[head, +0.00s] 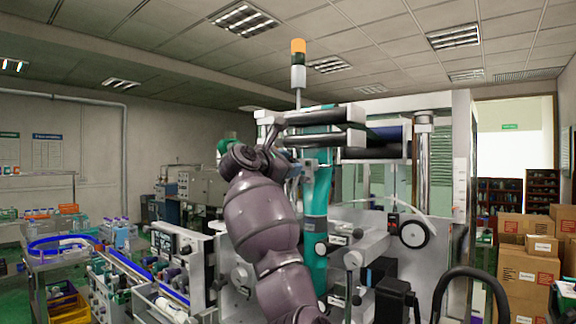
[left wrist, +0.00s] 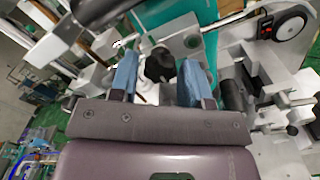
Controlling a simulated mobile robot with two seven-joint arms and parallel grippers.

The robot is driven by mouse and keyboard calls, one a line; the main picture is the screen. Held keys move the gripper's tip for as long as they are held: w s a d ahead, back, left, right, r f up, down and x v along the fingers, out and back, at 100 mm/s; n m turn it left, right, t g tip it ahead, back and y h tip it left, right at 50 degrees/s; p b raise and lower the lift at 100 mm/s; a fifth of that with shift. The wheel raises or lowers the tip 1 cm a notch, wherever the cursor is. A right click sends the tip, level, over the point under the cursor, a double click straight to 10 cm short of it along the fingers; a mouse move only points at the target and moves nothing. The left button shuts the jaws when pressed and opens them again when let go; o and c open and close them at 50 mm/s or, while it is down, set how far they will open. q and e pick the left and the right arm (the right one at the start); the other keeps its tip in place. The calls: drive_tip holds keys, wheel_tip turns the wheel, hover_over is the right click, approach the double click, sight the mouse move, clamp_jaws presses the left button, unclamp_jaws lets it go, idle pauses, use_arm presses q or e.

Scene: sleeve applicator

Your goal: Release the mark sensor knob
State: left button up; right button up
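My left gripper (head: 301,165) is up at the sleeve machine, beside its teal column (head: 316,190). In the left wrist view its two blue fingers (left wrist: 158,75) are apart. A black knob (left wrist: 160,65), which looks like the mark sensor knob, lies between them. Gaps show on both sides of the knob, so the fingers do not appear to touch it. I cannot tell from this angle how deep the knob sits between the fingertips. In the head view the knob is not clearly visible near my arm. My right gripper is in neither view.
A black-rimmed wheel (head: 414,235) and a vertical chrome post (head: 423,165) stand right of the column. Horizontal dark rollers (head: 325,139) sit close above the gripper. A conveyor (head: 135,268) runs at the lower left. Cardboard boxes (head: 528,280) are stacked at the right.

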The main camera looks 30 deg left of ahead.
use_arm(q)
drive_tip(key=s+b, duration=0.3)
drive_tip(key=s, duration=0.7)
drive_tip(key=shift+s+a, duration=0.4)
drive_tip(key=shift+a, duration=0.05)
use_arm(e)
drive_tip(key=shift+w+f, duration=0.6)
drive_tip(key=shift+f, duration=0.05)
use_arm(q)
drive_tip(key=shift+f, duration=0.1)
